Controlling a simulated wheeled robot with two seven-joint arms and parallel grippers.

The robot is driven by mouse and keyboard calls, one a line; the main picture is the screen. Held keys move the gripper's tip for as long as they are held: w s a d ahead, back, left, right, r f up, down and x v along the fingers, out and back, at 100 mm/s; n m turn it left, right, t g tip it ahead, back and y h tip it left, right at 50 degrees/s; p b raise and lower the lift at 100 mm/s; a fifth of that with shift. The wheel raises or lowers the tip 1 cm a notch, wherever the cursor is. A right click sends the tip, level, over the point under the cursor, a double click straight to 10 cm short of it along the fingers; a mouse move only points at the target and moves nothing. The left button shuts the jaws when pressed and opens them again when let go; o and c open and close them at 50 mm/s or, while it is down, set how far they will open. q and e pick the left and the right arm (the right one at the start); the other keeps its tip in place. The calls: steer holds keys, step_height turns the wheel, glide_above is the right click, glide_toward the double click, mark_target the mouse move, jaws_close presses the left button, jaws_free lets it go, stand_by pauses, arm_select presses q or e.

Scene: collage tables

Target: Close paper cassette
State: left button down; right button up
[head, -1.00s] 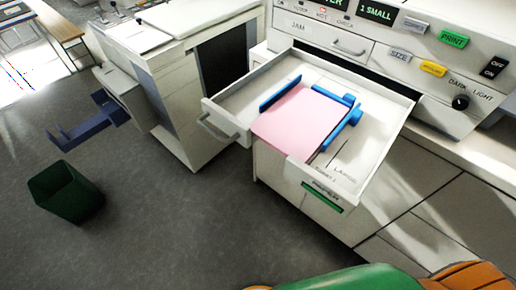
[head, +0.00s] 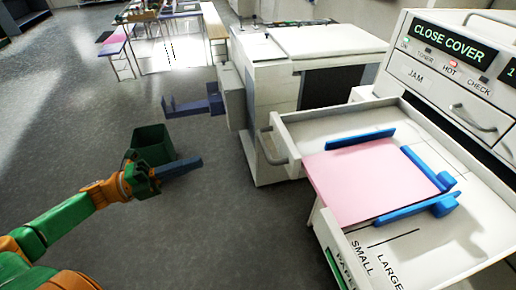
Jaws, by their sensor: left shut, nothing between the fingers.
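The paper cassette (head: 290,128) is a white drawer pulled out from the copier (head: 450,75) at the right. Pink paper (head: 365,182) lies in it between blue guides (head: 415,208). A grey handle (head: 268,148) is on its left front face. My left gripper (head: 182,168) is shut and empty at the left, in front of the dark green bin in this view and well apart from the cassette. My right gripper is not in view.
A green waste bin (head: 150,143) stands on the grey floor. A white cabinet (head: 275,130) with a dark blue tray (head: 195,106) stands behind the cassette. The copier display reads CLOSE COVER.

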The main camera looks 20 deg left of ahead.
mark_target(259, 138)
arm_select(q)
steer(key=p+x, duration=0.1)
steer(key=x, duration=0.6)
steer(key=p+x, duration=0.1)
steer(key=x, duration=0.3)
steer(key=shift+w+a+r+p, duration=0.15)
steer(key=shift+w+r+p, duration=0.1)
steer(key=shift+r+p, duration=0.1)
steer(key=shift+w+d+f, duration=0.2)
steer(key=shift+w+d, duration=0.25)
steer(key=shift+d, duration=0.05)
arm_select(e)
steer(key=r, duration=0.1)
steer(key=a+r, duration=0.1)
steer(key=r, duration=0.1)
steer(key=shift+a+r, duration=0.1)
